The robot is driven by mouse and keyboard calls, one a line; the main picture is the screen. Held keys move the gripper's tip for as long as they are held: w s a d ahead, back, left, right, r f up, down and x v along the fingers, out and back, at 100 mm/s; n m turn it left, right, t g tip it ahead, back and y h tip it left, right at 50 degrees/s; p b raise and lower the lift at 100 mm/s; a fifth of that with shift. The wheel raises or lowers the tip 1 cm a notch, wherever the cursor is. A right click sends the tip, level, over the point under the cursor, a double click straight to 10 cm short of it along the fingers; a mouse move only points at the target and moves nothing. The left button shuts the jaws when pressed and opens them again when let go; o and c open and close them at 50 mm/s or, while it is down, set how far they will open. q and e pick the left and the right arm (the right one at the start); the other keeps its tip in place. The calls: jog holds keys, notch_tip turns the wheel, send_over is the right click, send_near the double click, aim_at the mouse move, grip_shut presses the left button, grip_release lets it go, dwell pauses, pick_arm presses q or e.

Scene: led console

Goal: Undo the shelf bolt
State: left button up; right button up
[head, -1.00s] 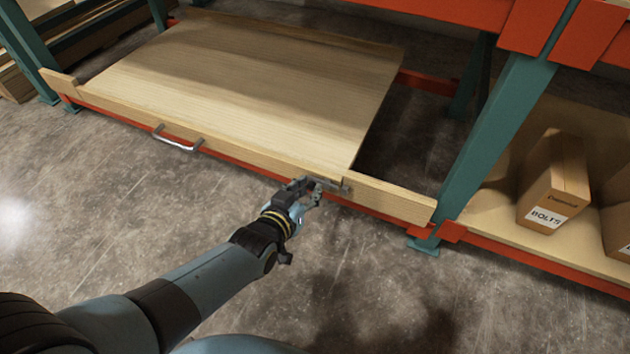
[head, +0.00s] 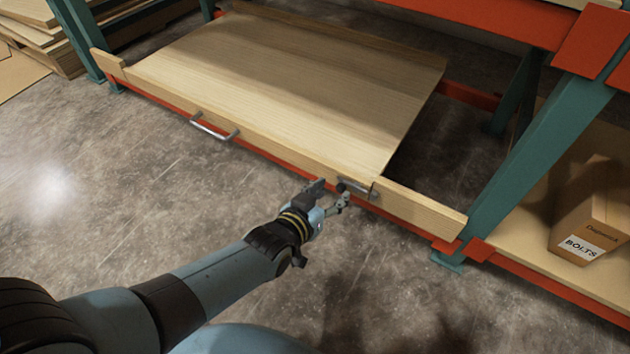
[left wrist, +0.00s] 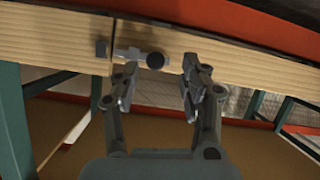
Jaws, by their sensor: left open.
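The shelf bolt (head: 357,187) is a small metal slide bolt on the front edge of the wooden shelf (head: 270,75), near its right end. In the left wrist view the bolt bar (left wrist: 130,53) lies level, with a dark round knob (left wrist: 155,61) and a keeper plate (left wrist: 102,48) across the seam from it. The bar reaches over the seam to the keeper. My left gripper (head: 333,194) is open and empty, just in front of the bolt. In the wrist view its fingers (left wrist: 160,82) stand on either side of the knob's line, apparently short of it. My right gripper is out of view.
A metal pull handle (head: 214,127) is on the shelf front, left of the bolt. A fixed wooden end piece (head: 420,208) lies right of the seam, by a green rack post (head: 530,140). A bolts box (head: 592,215) stands far right. The concrete floor in front is clear.

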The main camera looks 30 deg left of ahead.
pick_arm(q)
jog(key=v, duration=1)
